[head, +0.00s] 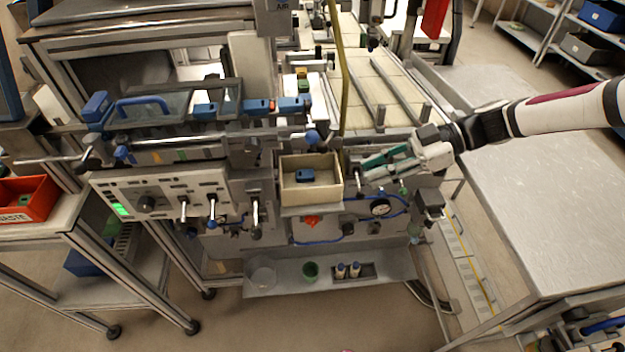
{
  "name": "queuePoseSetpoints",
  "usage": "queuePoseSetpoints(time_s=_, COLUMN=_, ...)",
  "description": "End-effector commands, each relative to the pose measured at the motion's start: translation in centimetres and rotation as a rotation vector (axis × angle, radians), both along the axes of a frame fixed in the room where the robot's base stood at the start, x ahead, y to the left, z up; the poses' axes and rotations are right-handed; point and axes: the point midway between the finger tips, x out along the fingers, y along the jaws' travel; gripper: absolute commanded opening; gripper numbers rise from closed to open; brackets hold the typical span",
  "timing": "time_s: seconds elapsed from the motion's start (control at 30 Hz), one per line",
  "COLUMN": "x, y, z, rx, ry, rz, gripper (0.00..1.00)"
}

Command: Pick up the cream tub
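The cream tub (325,198) is an open-topped rectangular box at the front of the machine, near the middle of the head view. It sits upright on a small ledge and a small dark blue object (305,176) lies inside it. My gripper (367,165) reaches in from the right, with its greenish fingers pointing left towards the tub. The fingers look spread apart with nothing between them. The fingertips are a short way right of the tub's right wall and look apart from it.
A pressure gauge (380,207) and blue hose are below my gripper. A red bin (28,198) stands at far left. A bare grey table (545,210) is at right.

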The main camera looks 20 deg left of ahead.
Motion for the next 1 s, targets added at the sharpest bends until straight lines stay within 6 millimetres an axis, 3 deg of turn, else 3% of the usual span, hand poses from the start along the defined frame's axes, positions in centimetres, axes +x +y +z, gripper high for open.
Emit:
queuePoseSetpoints(time_s=0.17, x=0.0, y=1.1, z=-0.5, rx=0.055, ry=-0.012, rz=0.008, gripper=0.28)
queuePoseSetpoints(time_s=0.5, x=-3.0, y=5.8, z=-2.7, rx=0.053, ry=-0.01, rz=0.011, gripper=0.28)
queuePoseSetpoints(time_s=0.83, x=-4.2, y=8.0, z=-3.8, rx=0.052, ry=-0.011, rz=0.009, gripper=0.28)
queuePoseSetpoints(time_s=1.0, x=-5.3, y=10.1, z=-4.6, rx=0.051, ry=-0.011, rz=0.009, gripper=0.28)
